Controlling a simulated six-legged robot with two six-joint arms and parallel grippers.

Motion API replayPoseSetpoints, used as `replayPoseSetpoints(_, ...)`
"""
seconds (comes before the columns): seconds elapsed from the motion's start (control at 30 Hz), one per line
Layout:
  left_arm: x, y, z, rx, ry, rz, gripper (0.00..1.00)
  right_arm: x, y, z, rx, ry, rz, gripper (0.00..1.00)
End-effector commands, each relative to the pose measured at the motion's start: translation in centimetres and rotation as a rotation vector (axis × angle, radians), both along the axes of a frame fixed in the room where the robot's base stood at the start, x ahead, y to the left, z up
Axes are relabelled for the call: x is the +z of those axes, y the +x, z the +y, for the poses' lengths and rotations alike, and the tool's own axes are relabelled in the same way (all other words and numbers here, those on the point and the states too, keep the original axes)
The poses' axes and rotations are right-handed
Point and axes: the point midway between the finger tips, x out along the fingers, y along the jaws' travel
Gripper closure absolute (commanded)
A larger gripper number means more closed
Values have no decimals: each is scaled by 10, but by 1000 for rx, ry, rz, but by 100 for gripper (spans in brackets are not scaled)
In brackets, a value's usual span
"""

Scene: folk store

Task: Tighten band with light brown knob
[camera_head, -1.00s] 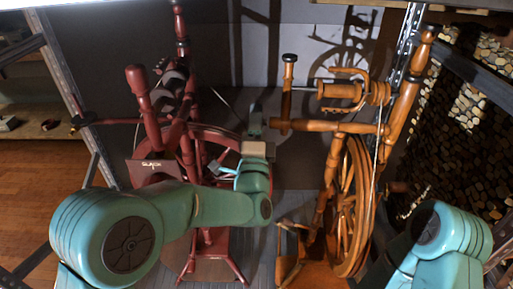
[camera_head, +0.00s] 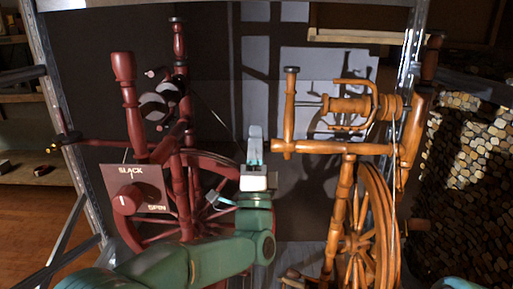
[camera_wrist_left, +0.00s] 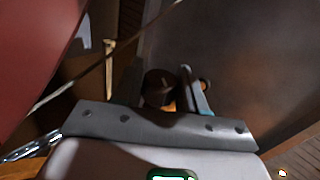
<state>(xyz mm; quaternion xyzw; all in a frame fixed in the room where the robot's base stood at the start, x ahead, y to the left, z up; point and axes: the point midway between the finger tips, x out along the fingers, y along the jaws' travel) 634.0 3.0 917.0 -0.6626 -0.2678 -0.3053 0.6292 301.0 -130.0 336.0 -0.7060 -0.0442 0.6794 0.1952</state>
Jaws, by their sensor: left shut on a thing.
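The light brown spinning wheel (camera_head: 360,215) stands right of centre in the head view. Its light brown knob (camera_head: 277,146) is at the left end of the horizontal bar. My left gripper (camera_head: 256,140) is at this end, fingers pointing away from me. In the left wrist view a dark round end, likely the knob (camera_wrist_left: 158,86), sits between the fingers of my left gripper (camera_wrist_left: 165,84), which is shut on it. Shadow hides the exact contact. My right gripper is out of view.
A dark red spinning wheel (camera_head: 190,200) stands at left, close to my left arm. It carries a panel (camera_head: 155,172) marked SLACK and SPIN with a red knob (camera_head: 127,199). Metal shelf posts flank both wheels.

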Motion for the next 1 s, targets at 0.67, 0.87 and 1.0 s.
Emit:
replayPoseSetpoints(0.67,-4,-3,0,-1,2,3,38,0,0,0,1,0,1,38)
replayPoseSetpoints(0.87,-31,-27,0,-2,3,6,38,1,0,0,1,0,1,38)
replayPoseSetpoints(1.0,-60,-53,1,-3,3,8,38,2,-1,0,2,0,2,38)
